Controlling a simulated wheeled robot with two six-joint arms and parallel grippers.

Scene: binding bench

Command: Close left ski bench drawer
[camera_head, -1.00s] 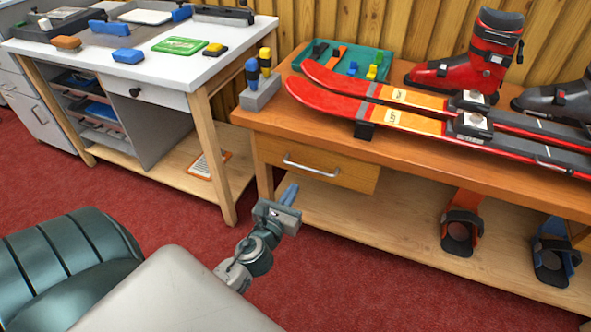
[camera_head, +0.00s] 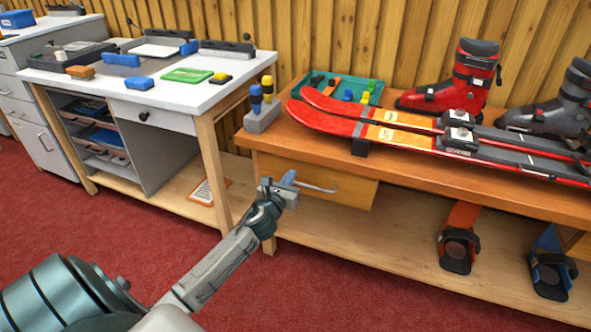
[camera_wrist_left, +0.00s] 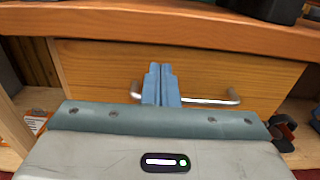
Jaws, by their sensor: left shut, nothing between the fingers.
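The left ski bench drawer (camera_head: 350,190) has a plain wooden front with a metal bar handle (camera_head: 315,188), under the left end of the ski bench top. How far its front stands out from the bench is hard to tell. My left gripper (camera_head: 289,177) is in front of the left half of the drawer front, shut and empty. In the left wrist view its blue fingers (camera_wrist_left: 160,70) point at the drawer front (camera_wrist_left: 215,70) and overlap the handle (camera_wrist_left: 212,101) near its left end. Contact cannot be told. My right gripper is out of view.
Red skis (camera_head: 400,130), ski boots (camera_head: 468,75) and a teal tool tray (camera_head: 345,88) lie on the bench. A grey holder (camera_head: 262,118) stands at its left corner. The white worktable (camera_head: 150,95) is at left. Bindings (camera_head: 457,250) sit on the lower shelf.

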